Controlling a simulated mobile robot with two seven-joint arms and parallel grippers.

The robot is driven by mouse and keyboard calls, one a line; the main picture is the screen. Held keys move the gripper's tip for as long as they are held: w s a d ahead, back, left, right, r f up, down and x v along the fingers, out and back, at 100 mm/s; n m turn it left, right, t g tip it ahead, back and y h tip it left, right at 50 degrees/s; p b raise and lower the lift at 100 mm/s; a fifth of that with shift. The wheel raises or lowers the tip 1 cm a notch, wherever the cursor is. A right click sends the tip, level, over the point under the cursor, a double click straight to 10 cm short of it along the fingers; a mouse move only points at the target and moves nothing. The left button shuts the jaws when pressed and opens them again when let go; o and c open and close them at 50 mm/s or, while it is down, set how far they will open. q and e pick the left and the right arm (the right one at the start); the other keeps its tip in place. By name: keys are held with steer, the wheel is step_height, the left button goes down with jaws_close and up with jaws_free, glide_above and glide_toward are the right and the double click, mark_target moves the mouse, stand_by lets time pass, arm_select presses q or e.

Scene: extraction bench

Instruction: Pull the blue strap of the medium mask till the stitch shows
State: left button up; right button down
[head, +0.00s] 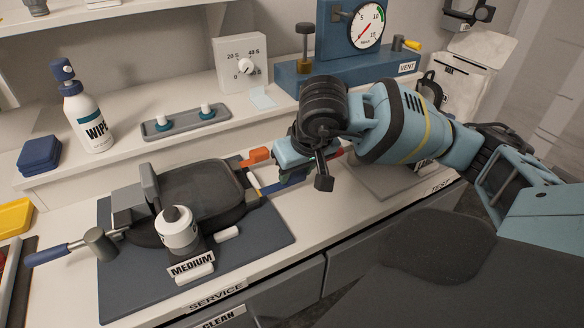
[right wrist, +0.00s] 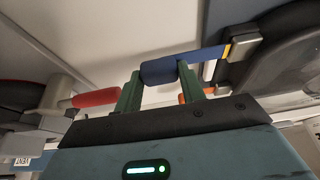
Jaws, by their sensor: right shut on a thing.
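The medium mask (head: 200,190) lies on a dark blue mat (head: 275,226), with a label reading MEDIUM (head: 190,266) in front. Its blue strap (head: 270,187) runs out to the right; in the right wrist view the strap (right wrist: 205,57) comes straight from a grey buckle (right wrist: 243,42). A narrow yellow band (right wrist: 228,51) shows on the strap right beside the buckle. My right gripper (head: 291,176) is shut on the strap's thick blue end tab (right wrist: 160,72), between its green fingers. My left gripper is not in view.
An orange tab (head: 258,155) sits just behind the blue strap. A red-ended part (right wrist: 95,98) is near the gripper's other side. A blue gauge block (head: 345,66) stands behind my right arm. A blue-handled tool (head: 60,251) lies at the left.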

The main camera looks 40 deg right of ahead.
steer(key=c, duration=1.1)
jaws_free()
steer(key=shift+d, duration=0.1)
steer(key=v, duration=0.8)
steer(key=shift+f, duration=0.1)
